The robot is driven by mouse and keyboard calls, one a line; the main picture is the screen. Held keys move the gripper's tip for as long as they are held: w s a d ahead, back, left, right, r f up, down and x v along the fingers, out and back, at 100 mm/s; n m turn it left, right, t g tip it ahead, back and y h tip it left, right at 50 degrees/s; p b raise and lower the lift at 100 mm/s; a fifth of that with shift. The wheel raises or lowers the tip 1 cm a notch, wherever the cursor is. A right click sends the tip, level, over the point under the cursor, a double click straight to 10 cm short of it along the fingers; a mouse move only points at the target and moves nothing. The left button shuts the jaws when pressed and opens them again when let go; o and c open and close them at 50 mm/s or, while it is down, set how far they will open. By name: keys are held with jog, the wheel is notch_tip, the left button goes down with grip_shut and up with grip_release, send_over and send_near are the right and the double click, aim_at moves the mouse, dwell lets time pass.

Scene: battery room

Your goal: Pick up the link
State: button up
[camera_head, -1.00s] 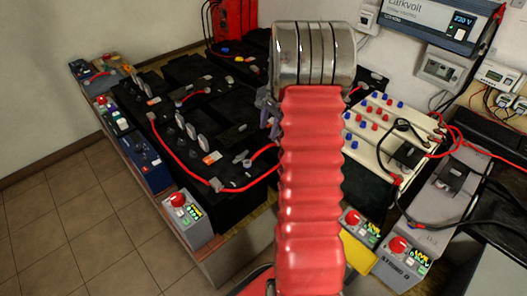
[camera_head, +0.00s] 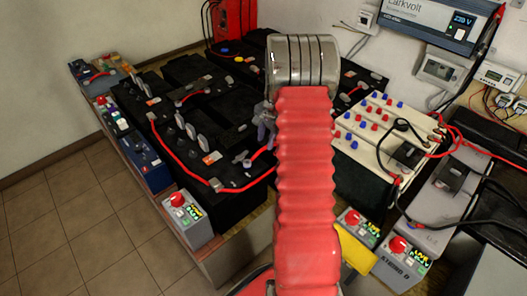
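Red cable links join terminals on the black batteries in the head view. A long red link (camera_head: 189,160) runs along the front of the black batteries (camera_head: 240,178), and a short red link (camera_head: 190,97) lies farther back. I cannot tell which one the task means. My gripper (camera_head: 262,124) shows only as a small grey-purple part at the left edge of my red arm, over the right part of the black batteries. My arm hides most of it, so its fingers and any contact with a link cannot be seen.
White batteries (camera_head: 372,143) with red and blue caps stand right of my arm, with black and red cables. Grey boxes with red buttons (camera_head: 187,215) stand along the front edge. An inverter (camera_head: 432,20) hangs on the back wall. The tiled floor (camera_head: 70,230) at left is clear.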

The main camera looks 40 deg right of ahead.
aim_at(265, 148)
jog(key=shift+w+d+f, duration=0.1)
jog(key=shift+w+f, duration=0.1)
jog(key=shift+f, duration=0.9)
jog(key=shift+w+f, duration=0.2)
jog(key=shift+f, duration=0.85)
jog(key=shift+c, duration=0.7)
grip_shut()
